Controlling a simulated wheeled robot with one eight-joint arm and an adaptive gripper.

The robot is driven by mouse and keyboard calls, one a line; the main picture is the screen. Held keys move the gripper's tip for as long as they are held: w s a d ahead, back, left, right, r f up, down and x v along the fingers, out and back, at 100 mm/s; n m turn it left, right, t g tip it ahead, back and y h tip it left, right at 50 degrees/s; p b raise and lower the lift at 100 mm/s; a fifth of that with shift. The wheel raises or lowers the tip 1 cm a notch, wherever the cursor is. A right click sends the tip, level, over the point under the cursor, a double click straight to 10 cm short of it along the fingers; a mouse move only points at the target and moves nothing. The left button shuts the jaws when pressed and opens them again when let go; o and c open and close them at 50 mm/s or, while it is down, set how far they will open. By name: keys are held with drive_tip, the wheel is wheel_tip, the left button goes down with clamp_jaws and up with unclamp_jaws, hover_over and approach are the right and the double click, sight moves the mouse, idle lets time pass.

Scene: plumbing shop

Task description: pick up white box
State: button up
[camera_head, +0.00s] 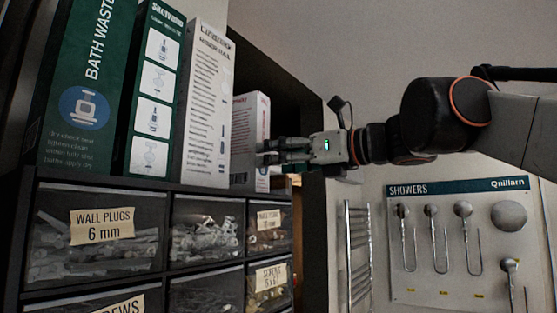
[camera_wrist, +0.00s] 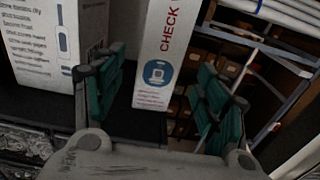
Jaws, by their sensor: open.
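A white box with red lettering (camera_head: 247,120) stands upright on top of the drawer cabinet, at the right end of a row of boxes. In the wrist view the box (camera_wrist: 160,58) shows its narrow face, with a red "CHECK" and a blue emblem, between my two green-padded fingers. My gripper (camera_head: 264,152) is open and empty, reaching in from the right, its fingertips overlapping the box's right edge in the head view. I cannot tell whether the fingers touch it. A taller white box with dark text (camera_head: 208,108) stands to its left, and also in the wrist view (camera_wrist: 38,42).
Green-and-white boxes (camera_head: 157,92) stand further left. Below are clear drawers (camera_head: 203,235) of wall plugs and screws. A towel rail (camera_head: 358,255) and a showers display board (camera_head: 462,245) are at right. In the wrist view, shelving with cartons (camera_wrist: 235,65) lies beyond my right finger.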

sight(255, 157)
drive_tip(key=s+r, duration=0.1)
drive_tip(key=s, duration=0.4)
drive_tip(key=w, duration=0.1)
drive_tip(key=w+a, duration=0.1)
drive_tip(key=w, duration=0.1)
drive_tip(key=w+a, duration=0.1)
drive_tip(key=w, duration=0.1)
drive_tip(key=shift+f+p, duration=0.35)
drive_tip(key=shift+f, duration=0.05)
drive_tip(key=a, duration=0.2)
drive_tip(key=s+a, duration=0.1)
drive_tip(key=shift+a+r+p, duration=0.15)
drive_tip(key=shift+r+p, duration=0.15)
drive_tip(key=shift+p, duration=0.1)
drive_tip(key=shift+w+f, duration=0.15)
drive_tip(key=shift+w, duration=0.35)
drive_tip(key=shift+w+f, duration=0.15)
drive_tip(key=shift+w, duration=0.35)
drive_tip(key=shift+c, duration=0.6)
drive_tip(key=shift+s+r, duration=0.15)
drive_tip(key=shift+s, duration=0.4)
drive_tip(key=c, duration=0.9)
drive_tip(key=shift+c, duration=1.1)
drive_tip(key=shift+w, duration=0.15)
